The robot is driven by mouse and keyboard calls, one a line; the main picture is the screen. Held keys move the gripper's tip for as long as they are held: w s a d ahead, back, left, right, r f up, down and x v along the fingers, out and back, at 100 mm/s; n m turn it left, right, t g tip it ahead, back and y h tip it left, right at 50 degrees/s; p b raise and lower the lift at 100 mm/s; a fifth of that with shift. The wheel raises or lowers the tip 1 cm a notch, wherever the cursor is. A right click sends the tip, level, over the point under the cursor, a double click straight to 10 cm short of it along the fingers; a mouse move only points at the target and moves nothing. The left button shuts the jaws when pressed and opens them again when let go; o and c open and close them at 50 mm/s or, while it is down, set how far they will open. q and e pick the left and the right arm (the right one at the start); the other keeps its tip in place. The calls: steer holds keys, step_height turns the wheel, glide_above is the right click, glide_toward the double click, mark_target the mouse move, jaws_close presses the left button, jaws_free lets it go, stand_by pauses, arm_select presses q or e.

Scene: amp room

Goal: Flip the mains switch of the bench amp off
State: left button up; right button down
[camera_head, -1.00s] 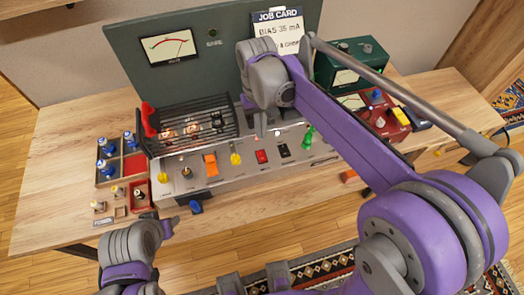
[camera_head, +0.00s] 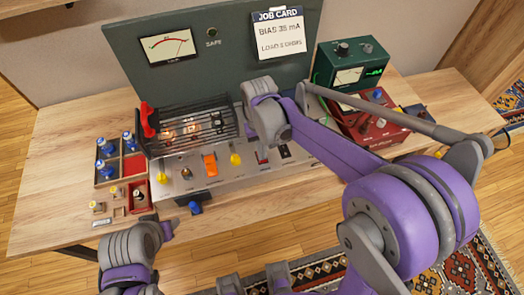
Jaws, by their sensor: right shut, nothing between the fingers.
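The bench amp has a grey sloping front panel (camera_head: 222,176) with a black grille (camera_head: 192,124) behind it. An orange switch (camera_head: 210,165), yellow knobs, a red rocker switch (camera_head: 262,157) and a black rocker switch (camera_head: 284,152) sit along the panel. The labels are too small to read, so I cannot tell which is the mains switch. My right gripper (camera_head: 266,145) is shut and empty, pointing down close above the red rocker, partly covering it; contact is unclear. My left gripper (camera_head: 168,229) is low at the left, in front of the bench; its jaws are unclear.
A green meter panel (camera_head: 215,75) with a job card (camera_head: 280,35) stands behind the amp. A red handle (camera_head: 148,120) rises at the grille's left. A tray of blue-topped parts (camera_head: 120,160) lies left. A green instrument (camera_head: 350,65) and a red box (camera_head: 368,125) stand right.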

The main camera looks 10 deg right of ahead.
steer(key=shift+s+f, duration=0.1)
steer(key=shift+f, duration=0.25)
steer(key=shift+s+r, duration=0.1)
steer(key=shift+w+r, duration=0.1)
steer(key=shift+w, duration=0.95)
steer(key=shift+s, duration=0.15)
